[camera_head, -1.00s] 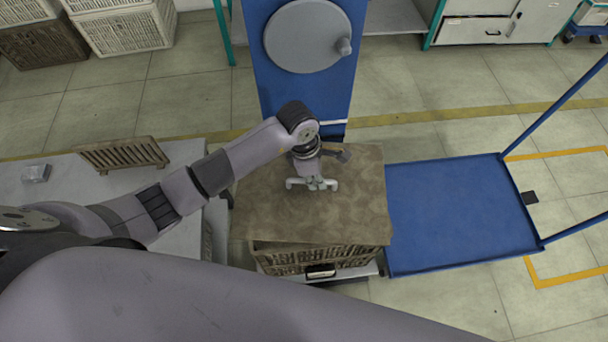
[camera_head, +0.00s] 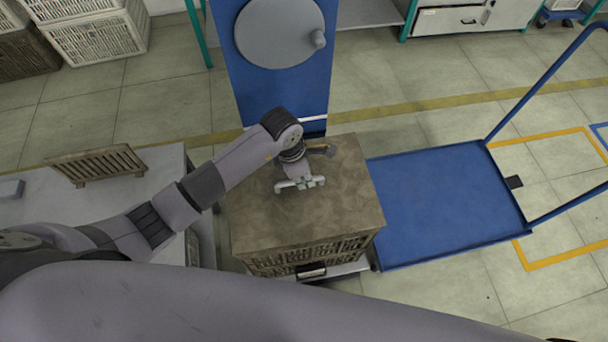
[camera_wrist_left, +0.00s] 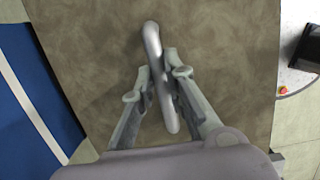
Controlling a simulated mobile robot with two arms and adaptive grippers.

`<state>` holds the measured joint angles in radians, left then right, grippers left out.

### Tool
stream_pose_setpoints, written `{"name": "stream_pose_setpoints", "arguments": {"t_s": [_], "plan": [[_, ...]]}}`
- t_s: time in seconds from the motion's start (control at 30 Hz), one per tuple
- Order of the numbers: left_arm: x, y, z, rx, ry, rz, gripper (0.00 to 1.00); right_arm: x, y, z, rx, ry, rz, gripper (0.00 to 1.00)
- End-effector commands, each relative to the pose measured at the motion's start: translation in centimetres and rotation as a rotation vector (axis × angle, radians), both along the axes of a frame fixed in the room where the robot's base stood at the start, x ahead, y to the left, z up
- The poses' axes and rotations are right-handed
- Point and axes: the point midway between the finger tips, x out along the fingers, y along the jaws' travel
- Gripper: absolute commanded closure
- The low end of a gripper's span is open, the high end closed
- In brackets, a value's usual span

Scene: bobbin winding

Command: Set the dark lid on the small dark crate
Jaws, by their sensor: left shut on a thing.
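The dark brownish lid (camera_head: 335,215) lies level over the small dark crate (camera_head: 310,259) in the head view. Its edges line up closely with the crate's walls, and no clear gap shows between them. My left gripper (camera_head: 299,184) is shut on the lid's pale bar handle. In the wrist view my left gripper (camera_wrist_left: 162,75) has its fingers on both sides of the handle (camera_wrist_left: 152,38), with the mottled lid (camera_wrist_left: 220,60) filling the picture behind. The crate's inside is hidden under the lid. My right gripper is not in view.
A blue cart platform (camera_head: 440,210) with rails stands right of the crate. A blue machine panel with a grey disc (camera_head: 275,35) is behind it. A slatted wooden piece (camera_head: 97,165) stands on the pale table (camera_head: 60,205) at left. Pale and dark crates (camera_head: 95,40) are stacked far left.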

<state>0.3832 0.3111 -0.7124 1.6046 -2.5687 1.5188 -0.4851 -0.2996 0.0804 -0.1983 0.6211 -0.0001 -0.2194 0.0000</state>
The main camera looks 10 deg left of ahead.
Motion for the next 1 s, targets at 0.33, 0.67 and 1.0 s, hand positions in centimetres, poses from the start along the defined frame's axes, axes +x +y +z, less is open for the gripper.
{"name": "stream_pose_setpoints", "arguments": {"t_s": [0.33, 0.67, 1.0], "plan": [[0.0, 0.0, -1.9, -0.001, -0.001, 0.0, 1.0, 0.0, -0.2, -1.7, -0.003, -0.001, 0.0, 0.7], [0.1, 0.0, -3.5, -0.001, -0.001, 0.0, 1.0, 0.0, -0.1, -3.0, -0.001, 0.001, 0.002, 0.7], [0.1, 0.0, -4.1, -0.001, -0.002, 0.0, 1.0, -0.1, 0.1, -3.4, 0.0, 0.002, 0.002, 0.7]]}}
